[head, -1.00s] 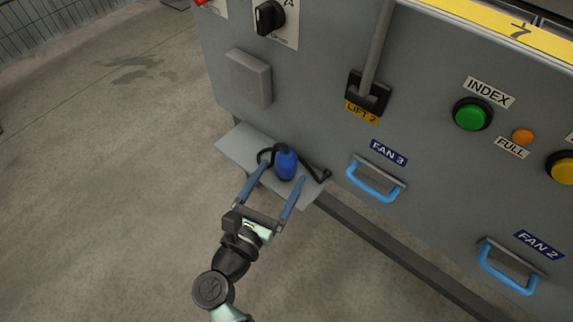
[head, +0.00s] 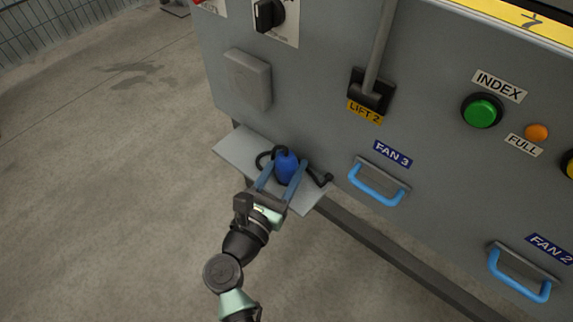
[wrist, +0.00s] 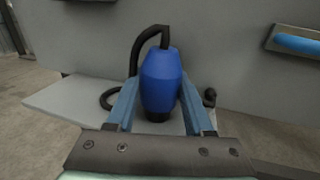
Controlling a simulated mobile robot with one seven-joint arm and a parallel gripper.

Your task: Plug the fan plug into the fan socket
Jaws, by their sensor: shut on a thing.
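The blue fan plug (head: 285,164) stands on the small grey shelf (head: 237,152) on the front of the grey cabinet, with a black cable looping from its top. My gripper (head: 282,173) is shut on it, one blue-grey finger on each side. In the wrist view the plug (wrist: 160,82) is upright between the fingers (wrist: 158,105), its narrow black end low, close to the shelf. Whether that end touches the shelf I cannot tell. I cannot make out an open fan socket; a grey square box (head: 248,79) sits on the panel above the shelf.
Blue handles labelled FAN 3 (head: 379,186) and FAN 2 (head: 519,274) stick out to the right of the shelf. The LIFT 2 lever (head: 374,82) is above. A rail (head: 400,258) runs below the cabinet.

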